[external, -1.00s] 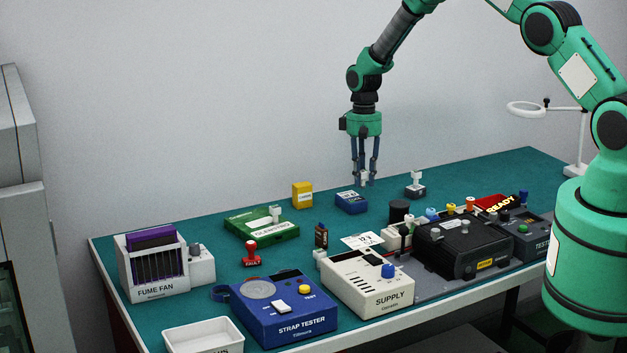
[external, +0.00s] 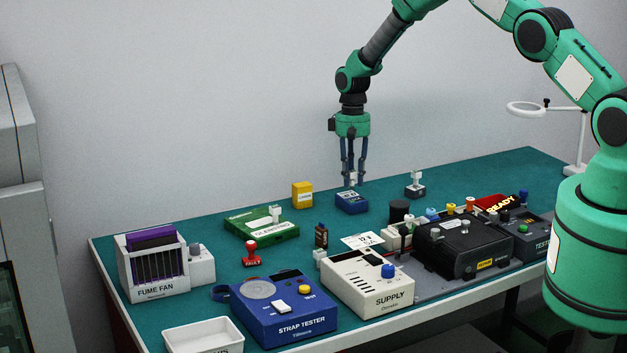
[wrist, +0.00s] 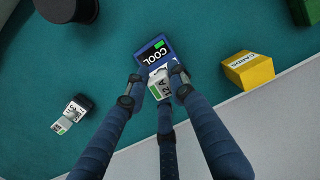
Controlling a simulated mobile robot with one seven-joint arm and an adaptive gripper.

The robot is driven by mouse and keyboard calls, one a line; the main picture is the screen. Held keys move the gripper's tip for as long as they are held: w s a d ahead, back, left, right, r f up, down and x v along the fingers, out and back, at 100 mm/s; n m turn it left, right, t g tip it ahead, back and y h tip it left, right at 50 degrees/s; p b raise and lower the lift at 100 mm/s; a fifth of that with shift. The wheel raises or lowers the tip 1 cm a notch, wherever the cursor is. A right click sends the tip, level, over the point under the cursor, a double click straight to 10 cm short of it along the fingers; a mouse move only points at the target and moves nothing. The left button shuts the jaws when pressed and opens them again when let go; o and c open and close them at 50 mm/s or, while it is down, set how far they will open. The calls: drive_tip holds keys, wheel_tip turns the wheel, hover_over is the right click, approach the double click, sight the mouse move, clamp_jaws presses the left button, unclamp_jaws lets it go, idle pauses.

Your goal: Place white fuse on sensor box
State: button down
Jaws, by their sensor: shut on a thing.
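My gripper (external: 354,181) is shut on the white fuse (external: 353,178) and holds it just above the small blue box (external: 351,204), which I take for the sensor box. In the wrist view the fuse (wrist: 159,90) sits between the fingertips of my gripper (wrist: 158,86), partly hidden by them. The blue box (wrist: 152,48) lies under and beyond it; its dark label reads "COOL" with a green patch. In the external view the fuse's lower end overlaps the top of the box; I cannot tell whether they touch.
A yellow box (external: 302,195) stands left of the blue box. A dark block with a white piece on top (external: 415,186) stands to the right. The mat behind the blue box is clear.

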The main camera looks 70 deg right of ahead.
drive_tip(key=shift+f, duration=1.3)
drive_tip(key=shift+f, duration=0.15)
drive_tip(key=c, duration=1.5)
unclamp_jaws()
drive_tip(key=shift+o, duration=0.2)
drive_tip(key=r, duration=0.8)
drive_tip(key=d+r+b, duration=0.1)
drive_tip(key=r, duration=0.3)
drive_tip(key=shift+w+d+r, duration=0.1)
drive_tip(key=shift+w, duration=0.15)
drive_tip(key=shift+r, duration=0.1)
